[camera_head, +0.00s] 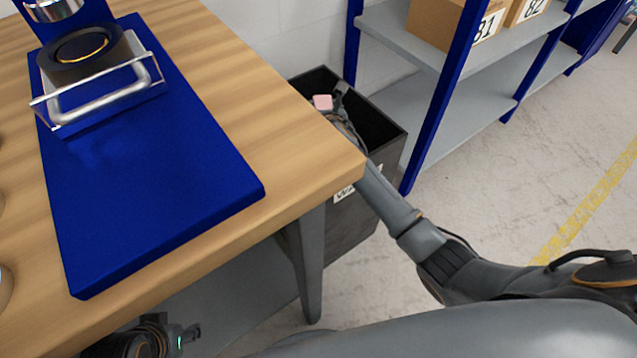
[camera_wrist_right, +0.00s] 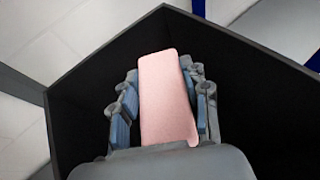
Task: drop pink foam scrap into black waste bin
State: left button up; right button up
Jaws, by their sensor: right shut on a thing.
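The pink foam scrap (camera_head: 323,102) is a small pale pink block. My right gripper (camera_head: 335,98) is shut on it and holds it over the open mouth of the black waste bin (camera_head: 366,213). In the right wrist view the pink foam scrap (camera_wrist_right: 166,98) sits between the two fingers of my right gripper (camera_wrist_right: 165,100), with the dark walls of the black waste bin (camera_wrist_right: 100,70) around them. The bin stands on the floor beyond the table's right corner. My left gripper (camera_head: 165,340) is low at the bottom left, partly cut off, and its fingers are not clear.
The wooden table (camera_head: 230,90) has its corner close to my right arm. A blue press base (camera_head: 150,200) with a metal guard (camera_head: 105,95) stands on it. A grey shelf with blue posts (camera_head: 440,100) and numbered boxes (camera_head: 440,20) is right of the bin. Floor at right is clear.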

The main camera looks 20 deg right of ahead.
jog(key=o, duration=0.9)
jog(key=v, duration=1.2)
